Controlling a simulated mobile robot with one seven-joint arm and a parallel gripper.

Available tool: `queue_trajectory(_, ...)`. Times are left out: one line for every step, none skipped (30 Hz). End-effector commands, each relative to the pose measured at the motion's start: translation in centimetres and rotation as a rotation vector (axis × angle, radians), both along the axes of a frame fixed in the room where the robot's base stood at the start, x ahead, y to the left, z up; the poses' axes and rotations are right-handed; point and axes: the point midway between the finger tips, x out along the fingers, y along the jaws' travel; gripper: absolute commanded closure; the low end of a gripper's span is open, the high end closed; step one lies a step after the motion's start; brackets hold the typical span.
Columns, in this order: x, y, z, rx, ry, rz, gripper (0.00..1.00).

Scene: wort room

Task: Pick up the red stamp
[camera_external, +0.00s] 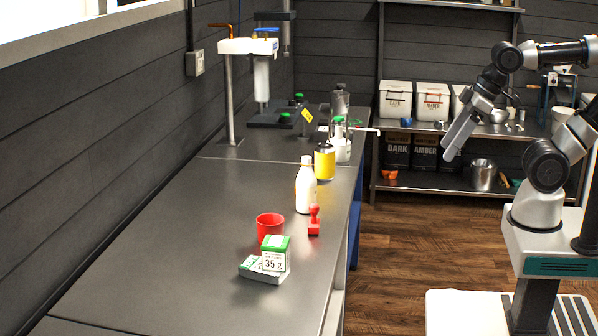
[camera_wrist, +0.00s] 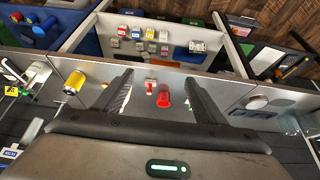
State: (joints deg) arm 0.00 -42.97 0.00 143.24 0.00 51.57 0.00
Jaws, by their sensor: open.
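The red stamp (camera_external: 314,221) stands upright with its handle up, near the right edge of the dark counter (camera_external: 200,220). It also shows small in the wrist view (camera_wrist: 150,86), between my fingers in the picture but well beyond them. My gripper (camera_external: 448,156) is raised off to the right of the counter, over the floor, clearly apart from the stamp. In the wrist view my gripper (camera_wrist: 159,77) has its two dark fingers spread wide with nothing held. A red cup (camera_wrist: 164,97) appears beside the stamp there.
The red cup (camera_external: 270,227) stands left of the stamp, and a white bottle (camera_external: 305,186) stands just behind it. Green and white boxes (camera_external: 276,253) lie nearer the camera. A yellow can (camera_external: 324,162) and lab gear stand farther back. The left counter surface is clear.

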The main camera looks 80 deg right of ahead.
Motion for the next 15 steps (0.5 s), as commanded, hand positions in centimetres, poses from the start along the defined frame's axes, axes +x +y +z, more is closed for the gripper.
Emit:
queue_trajectory(0.0, 0.0, 0.0, 0.000, 0.000, 0.000, 0.34)
queue_trajectory(0.0, 0.0, 0.0, 0.000, 0.000, 0.000, 0.34)
queue_trajectory(0.0, 0.0, 0.0, 0.000, 0.000, 0.000, 0.34)
queue_trajectory(0.1, 0.0, 0.0, 0.000, 0.001, 0.000, 0.34)
queue_trajectory(0.3, 0.0, 0.1, 0.000, 0.002, 0.001, 0.34)
queue_trajectory(0.7, 0.0, 0.1, -0.002, 0.004, 0.002, 0.34)
queue_trajectory(1.2, 0.0, 0.2, -0.003, 0.008, 0.004, 0.34)
queue_trajectory(1.8, -0.1, 0.2, -0.004, 0.012, 0.006, 0.34)
queue_trajectory(2.9, -0.1, 0.3, -0.007, 0.018, 0.009, 0.34)
queue_trajectory(3.9, -0.1, 0.4, -0.009, 0.024, 0.012, 0.34)
queue_trajectory(5.0, -0.2, 0.3, -0.011, 0.030, 0.017, 0.34)
queue_trajectory(6.8, -0.2, 0.3, -0.013, 0.038, 0.022, 0.34)
queue_trajectory(8.2, -0.3, 0.1, -0.016, 0.044, 0.028, 0.34)
queue_trajectory(9.7, -0.4, -0.1, -0.018, 0.050, 0.035, 0.34)
queue_trajectory(11.7, -0.6, -0.5, -0.019, 0.057, 0.041, 0.34)
